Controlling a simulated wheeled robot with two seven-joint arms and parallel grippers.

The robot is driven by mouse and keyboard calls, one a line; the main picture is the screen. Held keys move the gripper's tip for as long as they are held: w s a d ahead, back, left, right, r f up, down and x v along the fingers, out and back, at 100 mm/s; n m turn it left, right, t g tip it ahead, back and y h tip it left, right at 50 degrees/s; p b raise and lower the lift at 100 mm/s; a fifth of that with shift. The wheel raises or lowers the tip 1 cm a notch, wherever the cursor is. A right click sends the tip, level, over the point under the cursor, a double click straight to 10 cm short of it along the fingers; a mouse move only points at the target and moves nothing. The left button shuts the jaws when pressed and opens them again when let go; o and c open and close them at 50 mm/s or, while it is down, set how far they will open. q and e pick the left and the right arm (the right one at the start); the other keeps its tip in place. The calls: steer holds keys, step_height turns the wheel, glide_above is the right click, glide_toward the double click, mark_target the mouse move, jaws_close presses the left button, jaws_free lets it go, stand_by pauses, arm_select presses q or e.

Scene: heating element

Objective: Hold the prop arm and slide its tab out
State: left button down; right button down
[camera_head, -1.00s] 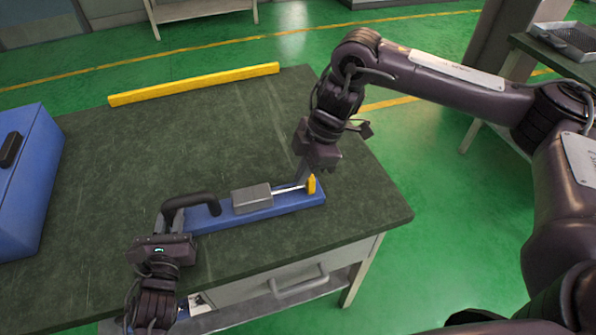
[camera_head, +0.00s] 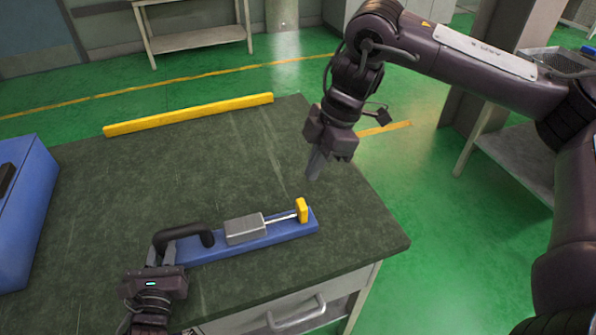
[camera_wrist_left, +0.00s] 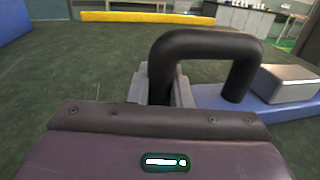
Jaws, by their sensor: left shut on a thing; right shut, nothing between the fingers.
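A blue base (camera_head: 270,239) lies on the dark table. It carries a black bent handle (camera_head: 183,234) at its left end, a grey metal block (camera_head: 245,229) in the middle, and a thin rod ending in an upright yellow tab (camera_head: 302,210) at its right end. I cannot tell which part is the prop arm. My left gripper (camera_head: 163,252) is shut on the black handle; the left wrist view shows the fingers around the handle's near leg (camera_wrist_left: 160,85). My right gripper (camera_head: 314,172) is shut and empty, above and behind the yellow tab, apart from it.
A yellow bar (camera_head: 190,114) lies along the table's back edge. A blue box (camera_head: 25,215) stands at the far left. The dark tabletop (camera_head: 150,185) between them is clear. The table's right edge is close to the base's right end.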

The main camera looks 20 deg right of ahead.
arm_select(q)
steer(key=shift+d, duration=0.1)
steer(key=c, duration=1.2)
jaws_free()
steer(key=shift+c, duration=0.2)
